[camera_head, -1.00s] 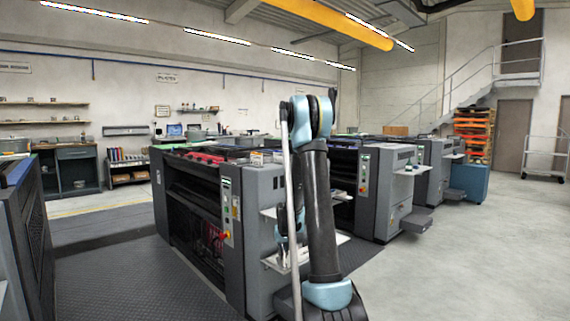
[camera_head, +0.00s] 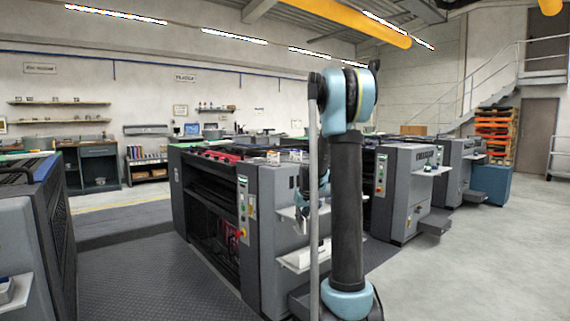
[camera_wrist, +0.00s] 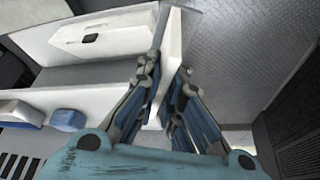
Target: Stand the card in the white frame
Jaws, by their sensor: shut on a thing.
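In the wrist view my gripper (camera_wrist: 169,70) is shut on a thin white upright panel, which I take to be the card (camera_wrist: 174,42). The card stands edge-on between the fingers and its lower part is partly covered by them. A white block with a dark slot (camera_wrist: 112,32) lies to its left on a pale shelf; I cannot tell whether it is the white frame. In the head view my gripper is mostly hidden by my arm, close to the grey machine's side shelves, and the card cannot be made out clearly.
The grey machine (camera_head: 268,215) stands left of my arm, with a pale upper shelf (camera_head: 292,212) and lower shelf (camera_head: 296,260) on its side. Another machine (camera_head: 408,190) stands behind. A dark unit (camera_head: 62,215) is at left. Open floor (camera_head: 480,265) lies to the right.

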